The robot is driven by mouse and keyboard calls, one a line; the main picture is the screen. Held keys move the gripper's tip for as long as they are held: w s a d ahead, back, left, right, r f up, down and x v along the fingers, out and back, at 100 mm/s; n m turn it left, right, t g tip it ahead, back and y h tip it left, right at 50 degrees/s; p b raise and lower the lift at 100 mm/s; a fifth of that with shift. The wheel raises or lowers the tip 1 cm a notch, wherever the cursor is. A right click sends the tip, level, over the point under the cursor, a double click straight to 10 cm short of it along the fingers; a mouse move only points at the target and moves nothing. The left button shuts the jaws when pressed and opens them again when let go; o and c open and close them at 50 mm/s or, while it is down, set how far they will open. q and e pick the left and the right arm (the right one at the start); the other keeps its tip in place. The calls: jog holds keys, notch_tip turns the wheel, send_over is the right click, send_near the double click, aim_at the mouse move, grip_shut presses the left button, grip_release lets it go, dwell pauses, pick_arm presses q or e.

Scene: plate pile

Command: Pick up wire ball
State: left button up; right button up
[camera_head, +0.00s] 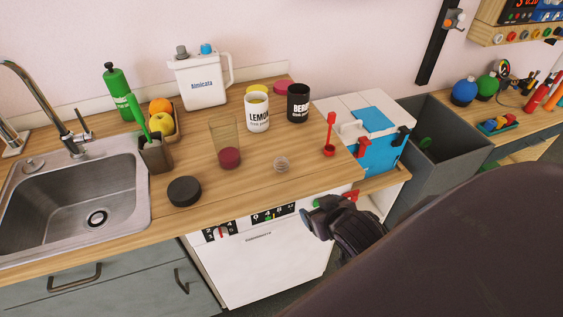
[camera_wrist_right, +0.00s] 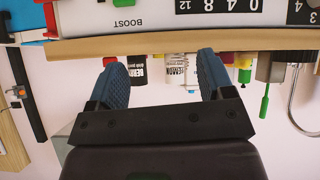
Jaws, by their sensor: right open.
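The wire ball (camera_head: 281,163) looks like a small pale round mesh on the wooden counter (camera_head: 235,195), near its front edge. My right gripper (camera_head: 322,208) is in front of the counter edge, to the right of and nearer than the ball, and apart from it. In the right wrist view, which is upside down, its two blue fingers (camera_wrist_right: 160,62) are spread with nothing between them. I cannot make out the ball in that view. My left gripper is not in view.
A glass with dark red contents (camera_head: 229,157), a black puck (camera_head: 184,191) and a red upright tool (camera_head: 329,135) stand around the ball. The LEMON mug (camera_head: 257,112) and BERRY mug (camera_head: 298,104) stand behind. A white dishwasher front (camera_head: 265,262) lies below the counter edge.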

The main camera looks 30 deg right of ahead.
aim_at(285, 167)
jog(key=w+t, duration=0.1)
jog(key=w, duration=0.1)
jog(key=w+r+t, duration=0.1)
jog(key=w+t, duration=0.1)
jog(key=w+d+r+t+y, duration=0.1)
jog(key=w, duration=0.1)
jog(key=shift+t, duration=0.3)
jog(key=shift+n+t+y, duration=0.4)
jog(key=shift+t, duration=0.1)
jog(key=w, duration=0.6)
jog(key=shift+w+f, duration=0.15)
jog(key=shift+f, duration=0.05)
jog(key=w, duration=0.2)
jog(key=w+f, duration=0.1)
jog(key=shift+w+a, duration=0.3)
jog(key=shift+w, duration=0.05)
jog(key=shift+w+f, duration=0.2)
jog(key=shift+w, duration=0.45)
